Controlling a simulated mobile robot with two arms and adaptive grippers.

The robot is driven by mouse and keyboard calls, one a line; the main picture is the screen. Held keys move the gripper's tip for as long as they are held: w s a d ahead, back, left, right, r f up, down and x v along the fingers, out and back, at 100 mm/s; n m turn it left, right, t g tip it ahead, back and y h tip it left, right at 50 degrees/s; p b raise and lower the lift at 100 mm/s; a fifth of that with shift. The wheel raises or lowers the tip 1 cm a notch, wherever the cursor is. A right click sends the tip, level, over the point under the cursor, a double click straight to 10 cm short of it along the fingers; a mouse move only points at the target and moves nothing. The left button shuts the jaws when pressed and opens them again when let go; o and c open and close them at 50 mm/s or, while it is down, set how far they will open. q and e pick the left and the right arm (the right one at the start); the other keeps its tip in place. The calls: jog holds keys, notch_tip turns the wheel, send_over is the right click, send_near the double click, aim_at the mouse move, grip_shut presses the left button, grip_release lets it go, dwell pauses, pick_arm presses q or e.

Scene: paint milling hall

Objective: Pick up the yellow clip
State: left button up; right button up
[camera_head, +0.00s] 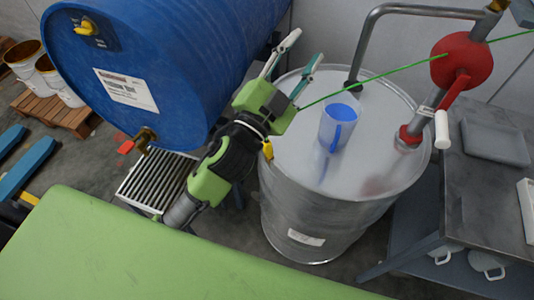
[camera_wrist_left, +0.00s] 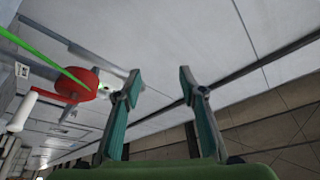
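A small yellow clip (camera_head: 268,150) shows at the left rim of the steel drum (camera_head: 312,215), just beside my left wrist. Whether it grips the rim or hangs there I cannot tell. My left gripper (camera_head: 306,48) is open and empty, above the drum's far left edge, its fingers pointing up and away from the clip. In the left wrist view the two teal fingers (camera_wrist_left: 161,72) stand apart with nothing between them; the clip is not in that view. A green line runs from the red reel (camera_head: 462,60) to behind my gripper. My right gripper is not in view.
A blue drum (camera_head: 150,75) with a yellow fitting (camera_head: 86,27) and a brass tap (camera_head: 145,138) lies close left of my arm. A blue jug (camera_head: 338,126) stands on the steel drum. A bent pipe (camera_head: 375,25) rises behind it. A grey table (camera_head: 490,190) is at right.

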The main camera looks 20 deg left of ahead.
pick_arm(q)
jog(key=s+d+r+m+g+h, duration=0.3)
jog(key=d+r+m+g+h, duration=0.1)
jog(key=d+m+h, duration=0.4)
jog(key=s+d+r+m+g+h, duration=0.3)
jog(key=d+r+m+g+h, duration=0.15)
jog(key=d+m+h, duration=0.35)
jog(key=s+d+f+m+g, duration=0.3)
jog(key=s+d+m+g, duration=0.15)
jog(key=m+g, duration=0.5)
jog(key=m+g+y, duration=0.3)
jog(key=m+y, duration=0.4)
jog(key=y, duration=1.5)
send_over(268, 141)
notch_tip(268, 141, down, 20)
jog(key=f, duration=0.1)
notch_tip(268, 141, down, 7)
jog(key=p, duration=0.2)
jog(key=shift+f+p, duration=0.15)
jog(key=shift+p, duration=0.15)
notch_tip(268, 141, down, 4)
jog(key=p, duration=0.3)
jog(key=shift+s+f, duration=0.1)
jog(key=shift+f, duration=0.6)
grip_shut()
